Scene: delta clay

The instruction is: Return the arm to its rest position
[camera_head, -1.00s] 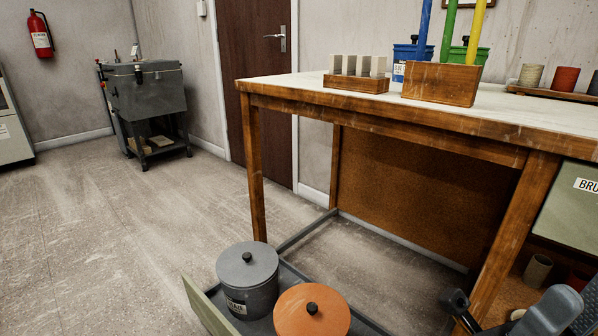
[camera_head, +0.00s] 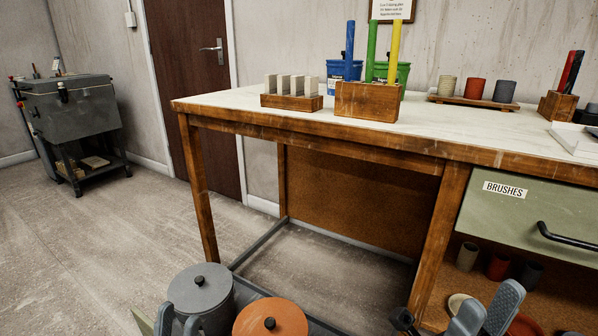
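My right gripper (camera_head: 487,312) shows at the bottom edge, right of centre, as two grey fingers standing apart with nothing seen between them. It is in front of the open space under the drawer at the bench's right side. The rest of both arms is mostly out of view.
A wooden workbench (camera_head: 230,104) fills the middle and right, with a green drawer (camera_head: 520,222) labelled BRUSHES. An orange lidded canister (camera_head: 270,322) stands beside the grey one, low down. The floor at left is clear.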

